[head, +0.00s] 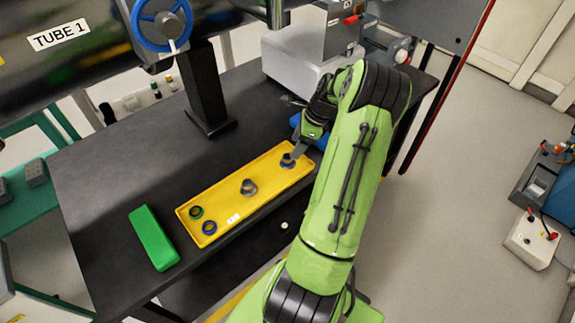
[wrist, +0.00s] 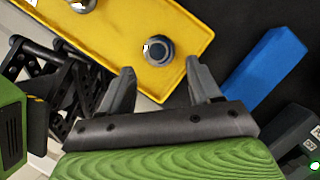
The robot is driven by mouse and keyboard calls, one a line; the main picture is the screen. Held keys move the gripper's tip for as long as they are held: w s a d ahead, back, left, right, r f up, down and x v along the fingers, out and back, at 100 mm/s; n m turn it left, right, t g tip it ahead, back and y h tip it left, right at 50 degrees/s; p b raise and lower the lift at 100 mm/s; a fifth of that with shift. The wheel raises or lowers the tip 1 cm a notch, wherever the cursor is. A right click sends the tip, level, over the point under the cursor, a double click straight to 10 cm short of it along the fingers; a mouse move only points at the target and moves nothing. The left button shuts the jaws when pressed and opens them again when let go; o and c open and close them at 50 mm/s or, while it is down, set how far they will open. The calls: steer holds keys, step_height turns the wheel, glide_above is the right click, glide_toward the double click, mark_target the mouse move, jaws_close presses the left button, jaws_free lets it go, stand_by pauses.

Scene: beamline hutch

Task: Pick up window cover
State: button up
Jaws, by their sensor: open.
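A yellow tray (head: 220,194) lies on the dark table and holds several small round parts. A grey metal round part (head: 249,187) is mid-tray. A green-rimmed ring (head: 196,212) and a blue ring (head: 209,228) lie at the left end. I cannot tell for certain which is the window cover. My gripper (wrist: 160,76) is open and empty, its fingertips just short of the blue-grey cap and either side of its line.
A green block (head: 153,238) lies left of the tray. A blue block (wrist: 264,69) lies right of my gripper. A dark post (head: 207,95) and a grey instrument box (head: 300,66) stand behind. The table's left part is clear.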

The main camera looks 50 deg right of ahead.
steer(key=b+x, duration=0.2)
steer(key=x, duration=0.4)
steer(key=shift+a+f+b, duration=0.15)
steer(key=shift+a+b, duration=0.05)
steer(key=shift+b, duration=0.15)
steer(key=shift+c, duration=0.5)
steer(key=c, duration=1.1)
steer(key=shift+o, duration=0.2)
steer(key=shift+r, duration=0.25)
step_height(320, 180, up, 10)
steer(key=p, duration=0.4)
